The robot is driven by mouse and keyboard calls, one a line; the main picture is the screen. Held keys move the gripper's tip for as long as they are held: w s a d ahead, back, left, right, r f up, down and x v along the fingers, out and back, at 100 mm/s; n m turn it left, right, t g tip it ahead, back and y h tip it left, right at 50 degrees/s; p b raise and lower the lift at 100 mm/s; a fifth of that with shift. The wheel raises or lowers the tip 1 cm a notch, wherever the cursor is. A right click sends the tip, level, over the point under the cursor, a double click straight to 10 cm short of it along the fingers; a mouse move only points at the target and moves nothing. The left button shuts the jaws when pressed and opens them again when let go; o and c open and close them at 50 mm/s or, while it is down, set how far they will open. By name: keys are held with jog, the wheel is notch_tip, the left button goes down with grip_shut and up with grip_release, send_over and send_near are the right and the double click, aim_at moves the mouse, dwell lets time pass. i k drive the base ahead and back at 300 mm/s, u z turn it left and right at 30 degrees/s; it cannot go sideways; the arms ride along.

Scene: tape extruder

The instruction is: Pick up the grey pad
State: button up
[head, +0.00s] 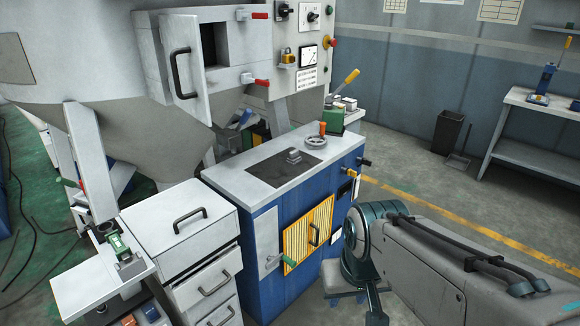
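A flat dark grey rectangle (270,176) lies on the pale top of the blue cabinet (225,181). A small grey block-like piece (293,155) sits on its far right part. I cannot tell for certain which of the two is the grey pad. My arm comes in from the lower right, and its teal joint stands right of the cabinet. The arm runs down out of the picture, and I do not see my gripper's fingers.
A valve wheel (316,141) and a green device (333,120) stand at the cabinet top's far end. A white drawer unit (177,238) adjoins on the left. The large machine (100,50) rises behind. Open floor lies right, before a workbench (545,103) and bin (447,131).

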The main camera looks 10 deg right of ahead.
aim_at(294, 158)
jog(key=z, duration=1)
jog(key=i, duration=1.65)
jog(key=u, duration=0.8)
jog(key=i, duration=0.95)
jog(key=u, duration=1)
